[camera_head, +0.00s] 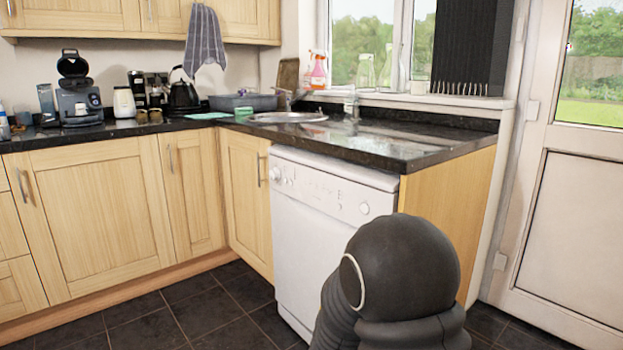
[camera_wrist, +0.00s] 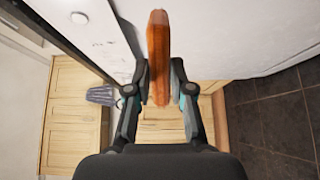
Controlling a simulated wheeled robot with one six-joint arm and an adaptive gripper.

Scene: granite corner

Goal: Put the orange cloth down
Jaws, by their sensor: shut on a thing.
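The orange cloth (camera_wrist: 158,40) shows in the wrist view as a narrow, upright orange-brown strip, seen nearly edge-on. My gripper (camera_wrist: 160,76) is shut on it, with one finger on either side of its lower part. The cloth extends beyond the fingertips, in front of a white surface. I cannot tell from this view whether it touches anything else. In the head view neither the cloth nor my gripper shows; only a dark, rounded part of my arm is visible at the lower right.
The black granite worktop (camera_head: 420,145) is bare at its right end, above a white dishwasher (camera_head: 325,205). A sink (camera_head: 287,117), grey basin (camera_head: 235,103) and teal cloth (camera_head: 208,115) lie further left. A kettle (camera_head: 184,93) and coffee machine (camera_head: 76,98) stand on the left run.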

